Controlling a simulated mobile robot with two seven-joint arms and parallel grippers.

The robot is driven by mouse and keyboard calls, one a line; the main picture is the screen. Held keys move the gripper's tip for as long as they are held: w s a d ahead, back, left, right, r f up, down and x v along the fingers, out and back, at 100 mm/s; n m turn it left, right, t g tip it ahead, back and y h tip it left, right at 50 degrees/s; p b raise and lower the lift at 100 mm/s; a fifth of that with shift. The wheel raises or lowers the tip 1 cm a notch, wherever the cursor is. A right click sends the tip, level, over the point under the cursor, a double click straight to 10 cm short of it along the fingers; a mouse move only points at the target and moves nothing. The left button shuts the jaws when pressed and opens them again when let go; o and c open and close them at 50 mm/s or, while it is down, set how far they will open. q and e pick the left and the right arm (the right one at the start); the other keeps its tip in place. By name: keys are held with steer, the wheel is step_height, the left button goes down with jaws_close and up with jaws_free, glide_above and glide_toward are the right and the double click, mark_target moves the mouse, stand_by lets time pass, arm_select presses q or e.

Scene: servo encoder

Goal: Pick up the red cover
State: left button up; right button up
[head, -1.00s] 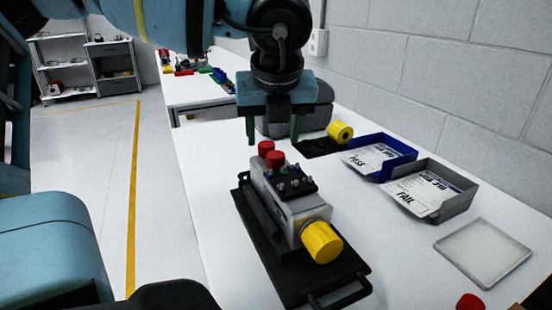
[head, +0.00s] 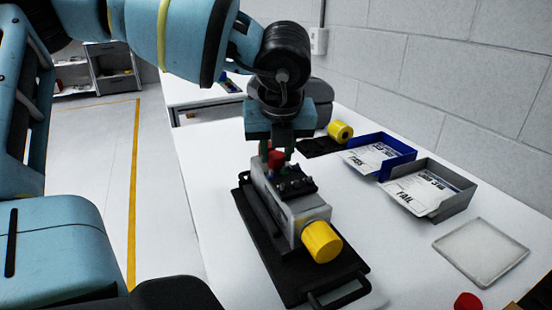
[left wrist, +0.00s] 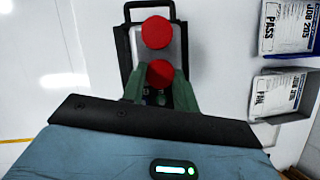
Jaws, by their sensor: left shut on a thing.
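Two round red covers stand on the grey servo housing (head: 311,211). The nearer red cover (head: 276,159) is between the green fingers of my left gripper (head: 276,153), which is shut on it from above. In the left wrist view the held red cover (left wrist: 160,73) shows between the fingers, and the farther red cover (left wrist: 156,32) stands just beyond, free of them. In the head view that farther cover is mostly hidden by the gripper. The held cover still appears seated on the housing. My right gripper is not in view.
The housing, with a yellow cap (head: 321,242), sits on a black fixture plate (head: 270,262). To the right are a blue PASS bin (head: 402,148), a grey FAIL bin (head: 462,197) and a flat pale tray (head: 482,252). A red round part (head: 467,302) lies at the bottom edge.

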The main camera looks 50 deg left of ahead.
mark_target(277, 157)
arm_select(q)
steer(key=shift+c, duration=0.9)
steer(key=shift+r, duration=0.1)
steer(key=shift+r, duration=0.45)
step_height(277, 157, up, 2)
steer(key=shift+r, duration=0.25)
steer(key=s+a+r+b, duration=0.1)
steer(key=s+a, duration=0.2)
steer(key=s, duration=1.2)
steer(key=shift+s+r+b, duration=0.2)
steer(key=shift+s+b, duration=0.1)
steer(key=shift+s, duration=0.05)
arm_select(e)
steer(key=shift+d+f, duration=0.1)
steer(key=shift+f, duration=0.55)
arm_select(q)
steer(key=shift+a, duration=0.1)
steer(key=shift+r, duration=0.4)
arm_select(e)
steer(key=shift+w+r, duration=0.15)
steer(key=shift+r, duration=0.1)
